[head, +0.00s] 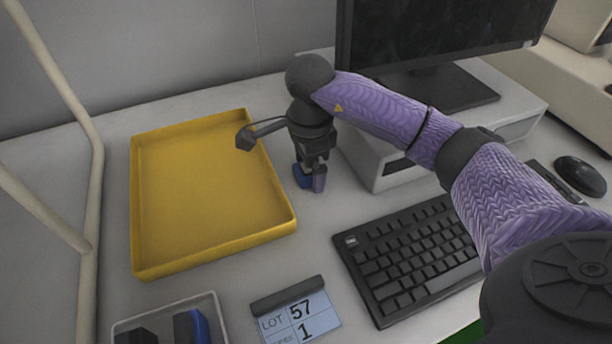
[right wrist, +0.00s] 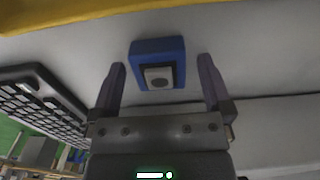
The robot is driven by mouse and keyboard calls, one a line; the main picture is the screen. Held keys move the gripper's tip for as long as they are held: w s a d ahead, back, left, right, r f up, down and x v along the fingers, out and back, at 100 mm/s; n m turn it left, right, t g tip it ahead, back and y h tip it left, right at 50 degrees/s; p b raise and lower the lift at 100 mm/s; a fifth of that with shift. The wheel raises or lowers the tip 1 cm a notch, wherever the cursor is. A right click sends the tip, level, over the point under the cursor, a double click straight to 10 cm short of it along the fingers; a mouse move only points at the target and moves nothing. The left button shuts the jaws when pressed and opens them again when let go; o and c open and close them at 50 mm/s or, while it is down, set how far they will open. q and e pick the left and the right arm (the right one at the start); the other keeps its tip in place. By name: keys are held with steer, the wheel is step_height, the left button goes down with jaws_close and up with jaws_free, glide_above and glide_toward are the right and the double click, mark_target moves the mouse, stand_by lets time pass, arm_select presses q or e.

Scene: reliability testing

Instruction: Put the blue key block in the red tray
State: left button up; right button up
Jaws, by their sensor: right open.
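The blue key block (head: 301,177) stands on the white desk just right of the tray, partly hidden by my right gripper in the head view. In the right wrist view the blue block (right wrist: 143,47), with a grey and black face, lies between and slightly beyond the fingertips. My right gripper (head: 311,183) points down at it with its jaws open; in the wrist view the fingers (right wrist: 161,64) are on either side, with gaps visible. No red tray shows; a large empty yellow tray (head: 205,190) lies left of the gripper. My left gripper is not in view.
A small clear-walled bin (head: 218,304) at the front left holds black and blue pieces. A lot card (head: 297,316) lies beside it. A keyboard (head: 410,255), mouse (head: 580,175) and monitor on a white riser (head: 390,172) take up the right side.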

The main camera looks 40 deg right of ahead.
steer(key=shift+f, duration=0.1)
jaws_close()
stand_by(0.3)
